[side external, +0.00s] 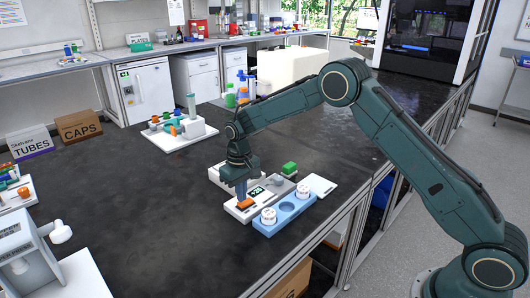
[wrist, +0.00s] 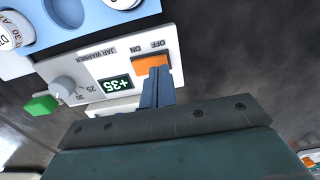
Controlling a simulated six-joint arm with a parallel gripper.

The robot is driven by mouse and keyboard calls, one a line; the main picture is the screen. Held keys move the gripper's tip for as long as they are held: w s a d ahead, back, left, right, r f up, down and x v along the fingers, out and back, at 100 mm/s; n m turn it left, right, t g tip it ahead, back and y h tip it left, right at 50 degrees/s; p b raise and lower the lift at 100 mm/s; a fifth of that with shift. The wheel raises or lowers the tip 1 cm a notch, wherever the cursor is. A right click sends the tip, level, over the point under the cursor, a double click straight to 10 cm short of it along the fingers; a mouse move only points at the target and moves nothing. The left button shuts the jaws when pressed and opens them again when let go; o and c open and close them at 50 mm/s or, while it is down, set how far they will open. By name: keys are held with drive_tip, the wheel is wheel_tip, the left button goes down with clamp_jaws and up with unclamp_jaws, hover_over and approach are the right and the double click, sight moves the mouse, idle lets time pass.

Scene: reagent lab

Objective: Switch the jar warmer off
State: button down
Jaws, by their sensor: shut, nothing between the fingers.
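The jar warmer (wrist: 117,65) is a white box with a lit display (wrist: 108,86) reading +35, a grey dial (wrist: 63,86) and an orange rocker switch (wrist: 151,65) marked ON and OFF. It also shows in the side external view (side external: 236,211), with the orange switch (side external: 245,204) near its front end. My gripper (wrist: 155,75) is shut and empty, its blue-grey fingertips right at the edge of the orange switch. In the side external view my gripper (side external: 241,198) points down over the switch. Whether the tips touch it, I cannot tell.
A blue block (side external: 284,213) holding two white-lidded jars adjoins the warmer. A green object (side external: 289,168) and a white pad (side external: 318,186) lie behind it. A white rack with bottles (side external: 178,131) stands farther left.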

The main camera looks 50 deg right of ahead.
drive_tip(key=shift+f, duration=0.7)
idle(0.6)
drive_tip(key=shift+r, duration=3.55)
